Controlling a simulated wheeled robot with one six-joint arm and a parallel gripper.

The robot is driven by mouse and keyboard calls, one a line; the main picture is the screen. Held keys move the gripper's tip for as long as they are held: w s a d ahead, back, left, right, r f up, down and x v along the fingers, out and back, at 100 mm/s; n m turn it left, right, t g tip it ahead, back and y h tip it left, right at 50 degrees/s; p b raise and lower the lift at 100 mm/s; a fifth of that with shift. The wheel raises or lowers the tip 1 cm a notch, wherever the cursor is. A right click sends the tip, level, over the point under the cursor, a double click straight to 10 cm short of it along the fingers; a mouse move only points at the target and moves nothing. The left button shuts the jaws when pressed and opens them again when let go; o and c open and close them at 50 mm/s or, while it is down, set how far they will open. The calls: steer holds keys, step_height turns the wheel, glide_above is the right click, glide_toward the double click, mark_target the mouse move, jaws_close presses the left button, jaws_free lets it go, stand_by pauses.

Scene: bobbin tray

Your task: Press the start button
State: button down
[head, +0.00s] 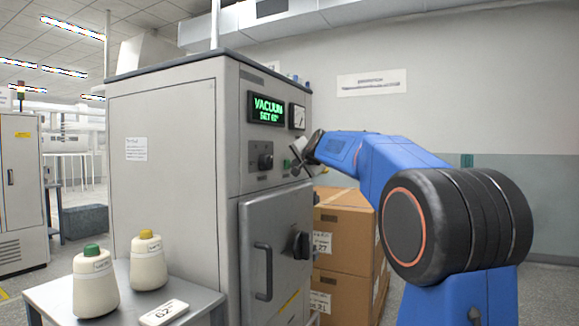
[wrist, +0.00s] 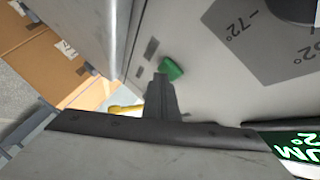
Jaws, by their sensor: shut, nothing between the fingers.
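The grey vacuum cabinet (head: 165,190) has a control panel with a lit green display (head: 266,109) reading VACUUM SET and a number. A small green button (head: 286,163) is on the panel's lower right, right by my gripper (head: 298,160). In the wrist view the green button (wrist: 171,69) stands out from the grey panel, just past the tip of my dark gripper (wrist: 160,82). My gripper is shut and empty. The fingertips look very close to the button; I cannot tell whether they touch it.
A dark knob (head: 261,155) and a gauge (head: 297,117) are on the same panel. The cabinet door with a handle (head: 263,271) is below. Cardboard boxes (head: 342,240) stand behind my arm.

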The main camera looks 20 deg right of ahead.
steer(key=shift+s, duration=0.1)
steer(key=shift+s+d, duration=0.5)
steer(key=shift+s, duration=0.1)
steer(key=shift+s+d, duration=0.75)
steer(key=shift+s, duration=0.25)
steer(key=shift+s+d, duration=0.75)
steer(key=shift+s, duration=0.2)
